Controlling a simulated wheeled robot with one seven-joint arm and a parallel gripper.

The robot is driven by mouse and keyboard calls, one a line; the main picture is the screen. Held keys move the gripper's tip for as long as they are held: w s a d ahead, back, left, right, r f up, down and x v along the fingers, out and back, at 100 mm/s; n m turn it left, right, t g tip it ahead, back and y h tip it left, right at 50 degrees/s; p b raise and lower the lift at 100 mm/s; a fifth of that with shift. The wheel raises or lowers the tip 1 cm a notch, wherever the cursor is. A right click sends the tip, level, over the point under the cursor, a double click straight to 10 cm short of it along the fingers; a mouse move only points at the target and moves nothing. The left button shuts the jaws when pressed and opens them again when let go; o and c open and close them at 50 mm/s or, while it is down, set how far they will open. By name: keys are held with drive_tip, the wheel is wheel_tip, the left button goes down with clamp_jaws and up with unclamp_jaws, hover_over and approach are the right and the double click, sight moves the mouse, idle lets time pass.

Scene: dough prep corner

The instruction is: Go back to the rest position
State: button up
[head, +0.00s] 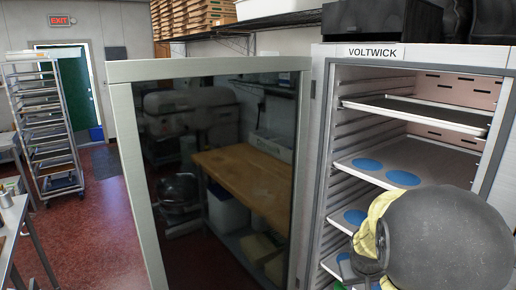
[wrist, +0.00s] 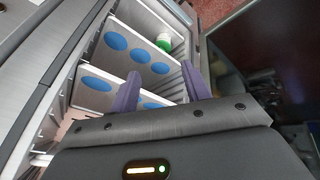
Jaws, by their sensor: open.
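My gripper (wrist: 160,68) shows in the wrist view with its two purple fingers spread apart and nothing between them. It points toward the open front of the Voltwick cabinet (head: 372,52), whose shelves also show in the wrist view. In the head view my dark, rounded arm link covers the cabinet's lower right part, and the fingers cannot be made out there. The cabinet's glass door (head: 222,165) stands wide open to the left.
Cabinet shelves (head: 392,157) carry flat blue discs (head: 402,178). A white and green item (wrist: 163,42) stands on one shelf in the wrist view. A tray rack (head: 45,130) stands far left. Red floor (head: 95,215) is open left of the door.

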drive_tip(key=s+a+f+y, duration=0.1)
drive_tip(key=s+a+f, duration=0.1)
drive_tip(key=s+a, duration=0.3)
drive_tip(key=s+a+f+g+y+b, duration=0.1)
drive_tip(key=s+a+f, duration=0.2)
drive_tip(key=s+a, duration=0.3)
drive_tip(key=s, duration=0.3)
drive_tip(key=shift+g+y, duration=0.3)
idle(0.7)
